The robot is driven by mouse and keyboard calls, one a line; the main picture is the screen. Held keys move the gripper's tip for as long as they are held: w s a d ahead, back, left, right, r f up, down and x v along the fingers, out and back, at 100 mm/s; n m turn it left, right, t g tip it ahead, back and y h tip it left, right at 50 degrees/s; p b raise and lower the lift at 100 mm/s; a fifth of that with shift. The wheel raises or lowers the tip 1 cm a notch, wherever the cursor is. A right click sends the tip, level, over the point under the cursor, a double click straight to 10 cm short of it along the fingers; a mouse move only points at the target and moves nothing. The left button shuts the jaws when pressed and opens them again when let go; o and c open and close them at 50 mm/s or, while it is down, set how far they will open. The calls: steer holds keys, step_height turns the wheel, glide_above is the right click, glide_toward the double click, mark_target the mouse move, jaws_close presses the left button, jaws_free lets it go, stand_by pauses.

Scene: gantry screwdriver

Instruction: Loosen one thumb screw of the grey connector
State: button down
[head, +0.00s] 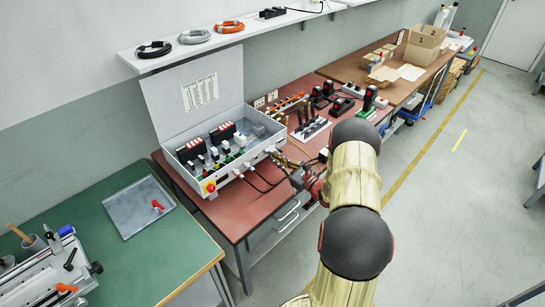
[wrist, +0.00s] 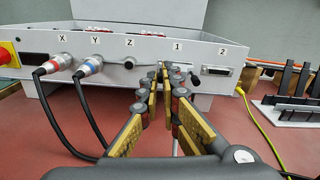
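The control box (head: 215,160) stands on the red bench with its lid up. In the wrist view its front panel (wrist: 110,75) carries sockets marked X, Y, Z, 1 and 2. The grey connector (wrist: 178,77) is at socket 1, largely hidden behind my fingers; a dark knob (wrist: 196,81) shows at its right. My gripper (wrist: 163,72) points at the panel, its fingertips close together at the connector's left side. Its left thumb screw is hidden or too small to make out. I cannot tell whether the fingertips touch or grip it.
Two round plugs with black cables sit at X (wrist: 59,63) and Y (wrist: 91,66), left of my fingers. Socket 2 (wrist: 216,71) is empty. A yellow-green wire (wrist: 258,130) hangs at the right, near a black-toothed rack (wrist: 290,108). A green table (head: 120,255) stands left.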

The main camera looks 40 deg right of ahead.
steer(key=n+b, duration=0.2)
steer(key=n, duration=0.1)
steer(key=shift+d+f+n, duration=0.1)
steer(key=shift+f+n, duration=0.1)
steer(key=shift+n, duration=0.1)
steer(key=n+b, duration=0.4)
steer(key=b, duration=0.1)
steer(key=shift+f, duration=0.15)
steer(key=shift+r+n, duration=0.25)
steer(key=shift+n, duration=0.95)
steer(key=n, duration=0.3)
steer(key=c, duration=2.2)
jaws_free()
steer(key=shift+r, duration=0.1)
